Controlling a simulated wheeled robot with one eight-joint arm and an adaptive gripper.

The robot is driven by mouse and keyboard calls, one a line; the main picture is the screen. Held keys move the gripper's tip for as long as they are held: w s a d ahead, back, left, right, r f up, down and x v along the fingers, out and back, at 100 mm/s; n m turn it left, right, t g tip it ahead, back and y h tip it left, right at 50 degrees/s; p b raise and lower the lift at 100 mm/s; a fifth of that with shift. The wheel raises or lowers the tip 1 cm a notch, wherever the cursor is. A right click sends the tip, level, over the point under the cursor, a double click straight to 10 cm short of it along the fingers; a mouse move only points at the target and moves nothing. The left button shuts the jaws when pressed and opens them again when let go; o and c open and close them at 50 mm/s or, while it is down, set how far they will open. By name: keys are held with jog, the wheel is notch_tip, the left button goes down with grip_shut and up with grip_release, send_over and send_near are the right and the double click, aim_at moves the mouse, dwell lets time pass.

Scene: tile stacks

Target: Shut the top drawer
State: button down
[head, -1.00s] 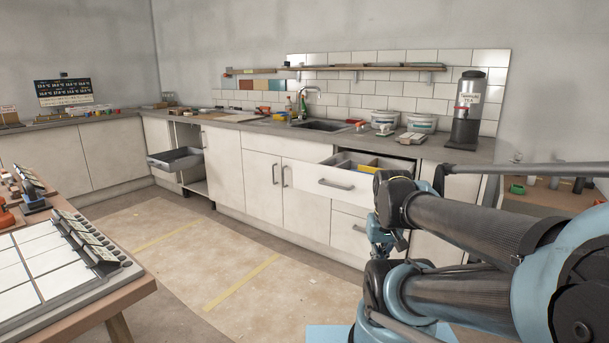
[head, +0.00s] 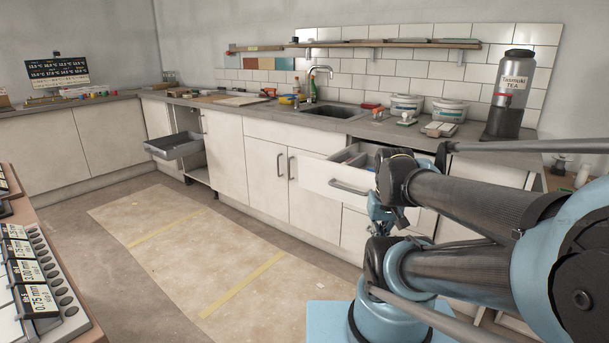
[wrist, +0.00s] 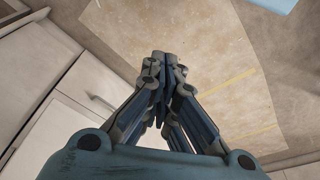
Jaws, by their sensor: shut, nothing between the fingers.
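The top drawer (head: 348,182) is a white-fronted drawer with a grey bar handle (head: 350,189), under the counter right of the sink. It is pulled out, and some contents show inside. Its right end is hidden behind my arm. My gripper (wrist: 162,62) shows in the wrist view with its fingers together and nothing between them, pointing over the floor. In the head view, a blue part of it (head: 380,212) shows in front of the drawer's right side. White cabinet fronts with a handle (wrist: 92,98) show left of the fingers in the wrist view.
A grey pull-out bin (head: 176,147) stands open at the far left of the counter run. The counter (head: 255,118) holds tubs (head: 449,110) and a tea urn (head: 511,90). A work table (head: 75,313) is at the left. The floor between (head: 175,225) is clear.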

aim_at(304, 173)
jog(key=w+a+r+n+h, duration=0.1)
jog(key=w+a+r+n, duration=0.3)
jog(key=w+r+n, duration=0.3)
jog(key=w+a+r+n+h, duration=0.1)
jog(key=w+a+r+n, duration=0.4)
jog(key=w+n, duration=0.35)
jog(key=w+a+r+n+t, duration=0.1)
jog(key=w+a+r+n, duration=0.1)
jog(key=w+a+n, duration=1.3)
jog(key=shift+m+h, duration=0.3)
jog(key=shift+m, duration=0.65)
jog(key=shift+w+r+x, duration=0.1)
jog(key=shift+w+x, duration=0.15)
jog(key=shift+x, duration=1.55)
jog(key=shift+w+r+x, duration=0.1)
jog(key=shift+w+x, duration=0.15)
jog(key=shift+x, duration=1.55)
jog(key=shift+w+x, duration=0.25)
jog(key=shift+x, duration=1.55)
